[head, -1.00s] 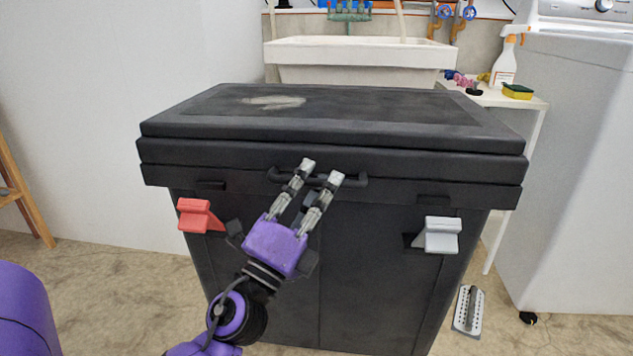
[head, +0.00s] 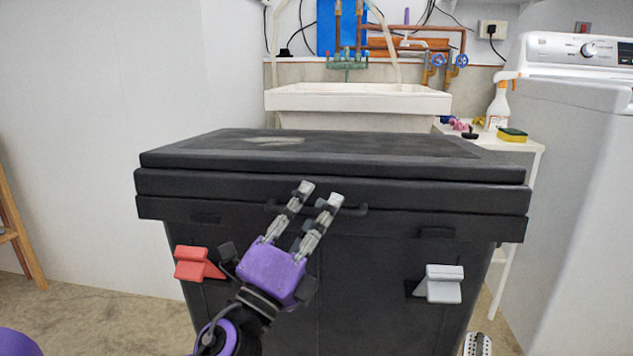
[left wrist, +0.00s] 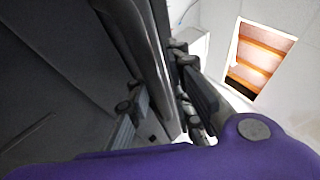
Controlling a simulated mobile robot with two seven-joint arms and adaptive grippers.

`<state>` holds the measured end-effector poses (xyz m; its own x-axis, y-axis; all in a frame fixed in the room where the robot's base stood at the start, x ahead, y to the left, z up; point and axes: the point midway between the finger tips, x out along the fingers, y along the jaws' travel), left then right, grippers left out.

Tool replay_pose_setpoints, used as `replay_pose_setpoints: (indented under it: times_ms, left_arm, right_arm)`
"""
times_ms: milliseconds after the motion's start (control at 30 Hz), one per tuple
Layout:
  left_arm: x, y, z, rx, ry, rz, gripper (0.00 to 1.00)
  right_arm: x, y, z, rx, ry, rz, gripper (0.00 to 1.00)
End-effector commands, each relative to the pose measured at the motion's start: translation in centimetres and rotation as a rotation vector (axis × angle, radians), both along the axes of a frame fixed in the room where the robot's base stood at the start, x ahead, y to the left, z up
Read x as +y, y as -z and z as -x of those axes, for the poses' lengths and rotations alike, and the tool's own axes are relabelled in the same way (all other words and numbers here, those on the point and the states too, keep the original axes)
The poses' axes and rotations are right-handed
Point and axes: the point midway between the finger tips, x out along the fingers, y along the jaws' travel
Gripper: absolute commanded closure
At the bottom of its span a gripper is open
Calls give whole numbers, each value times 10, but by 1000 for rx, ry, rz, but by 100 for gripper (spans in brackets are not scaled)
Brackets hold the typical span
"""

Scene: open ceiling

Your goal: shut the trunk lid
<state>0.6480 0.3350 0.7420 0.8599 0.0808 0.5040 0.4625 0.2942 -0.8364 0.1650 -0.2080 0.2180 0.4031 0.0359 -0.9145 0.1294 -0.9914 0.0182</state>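The black trunk (head: 330,265) stands in front of me. Its lid (head: 380,170) lies flat over the body, with a dark seam between the stacked rims; I cannot tell if a thin gap remains. A dark bar handle (head: 352,211) is at the front middle. My left gripper (head: 321,194) is at the handle, its two grey fingers apart and pointing up across it. In the left wrist view the fingers (left wrist: 165,105) stand apart on either side of a dark edge; contact is unclear. A red latch (head: 196,264) and a grey latch (head: 441,284) stick out from the front. My right gripper is out of view.
A white sink (head: 358,99) and pipes are behind the trunk. A white washing machine (head: 585,200) stands close on the right, beside a small table with a spray bottle (head: 499,106) and sponge (head: 512,135). A wooden frame (head: 18,240) is at far left.

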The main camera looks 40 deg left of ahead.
Motion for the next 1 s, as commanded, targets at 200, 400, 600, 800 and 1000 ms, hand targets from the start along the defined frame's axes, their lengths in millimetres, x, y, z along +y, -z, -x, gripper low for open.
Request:
replay_pose_setpoints:
  times_ms: [200, 400, 600, 800, 1000]
  left_arm:
    - [-2, -34, 0, 0, 3, -5, 80]
    - [-2, -50, 1, 1, 3, -2, 80]
    - [-2, -52, 1, 2, 4, -1, 80]
    - [-1, -51, 1, 3, 3, 0, 80]
    - [1, -40, 7, 4, 1, 3, 80]
  right_arm:
    - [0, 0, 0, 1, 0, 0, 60]
    - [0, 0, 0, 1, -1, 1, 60]
    - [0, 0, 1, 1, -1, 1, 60]
    - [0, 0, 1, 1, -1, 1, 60]
    - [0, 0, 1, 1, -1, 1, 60]
